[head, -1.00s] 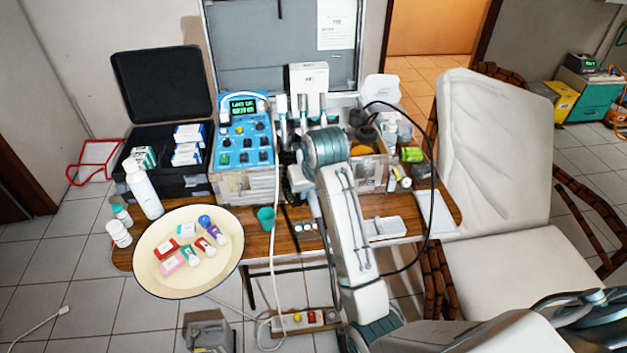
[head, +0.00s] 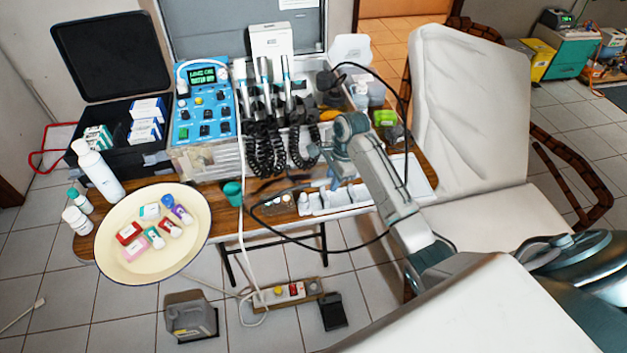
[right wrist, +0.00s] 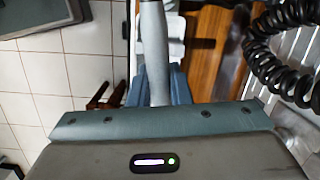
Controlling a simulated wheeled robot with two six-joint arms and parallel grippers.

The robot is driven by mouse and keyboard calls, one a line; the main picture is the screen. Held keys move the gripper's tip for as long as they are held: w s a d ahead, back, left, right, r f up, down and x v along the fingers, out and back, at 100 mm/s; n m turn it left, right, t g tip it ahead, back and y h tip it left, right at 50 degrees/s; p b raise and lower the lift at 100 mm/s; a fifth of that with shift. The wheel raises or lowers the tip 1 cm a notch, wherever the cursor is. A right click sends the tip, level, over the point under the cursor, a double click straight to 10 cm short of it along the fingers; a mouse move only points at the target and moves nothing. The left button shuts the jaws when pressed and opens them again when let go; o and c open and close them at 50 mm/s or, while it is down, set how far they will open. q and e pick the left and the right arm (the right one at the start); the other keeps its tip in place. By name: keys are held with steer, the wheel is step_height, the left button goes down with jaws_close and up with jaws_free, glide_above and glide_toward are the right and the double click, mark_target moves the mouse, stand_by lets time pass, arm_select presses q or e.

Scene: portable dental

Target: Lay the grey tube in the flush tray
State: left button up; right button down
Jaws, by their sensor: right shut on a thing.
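My right gripper (head: 337,172) is over the front of the wooden table, beside the hanging coiled cords. In the right wrist view, its blue-grey fingers (right wrist: 162,88) are shut on the grey tube (right wrist: 153,45), which runs away from the gripper between them. In the head view the tube is too small and covered to make out clearly. A white shallow tray (head: 335,203), apparently the flush tray, lies at the table's front edge, just below the gripper. A white strip behind the tube in the wrist view may be this tray. My left gripper is not in view.
A blue control unit (head: 207,105) and upright handpieces with coiled cords (head: 268,150) stand behind. A green cup (head: 232,193) and a cream basin (head: 112,255) with small packs are to the left. A black cable (head: 404,85) loops around the gripper area. A reclining chair (head: 470,120) stands right.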

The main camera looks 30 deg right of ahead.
steer(key=shift+s+d+m, duration=0.25)
steer(key=shift+d+m, duration=0.65)
steer(key=shift+d, duration=0.15)
steer(key=shift+d+t, duration=0.2)
steer(key=shift+t, duration=0.1)
steer(key=b+x, duration=0.1)
steer(key=b, duration=0.1)
steer(key=b+x, duration=0.2)
steer(key=b, duration=0.1)
steer(key=shift+s+d+f+b, duration=0.2)
steer(key=shift+d+b, duration=0.05)
steer(key=shift+b, duration=0.05)
steer(key=shift+r, duration=0.15)
steer(key=shift+f+p, duration=0.25)
steer(key=shift+p, duration=0.45)
steer(key=shift+f, duration=0.15)
steer(key=shift+p, duration=0.4)
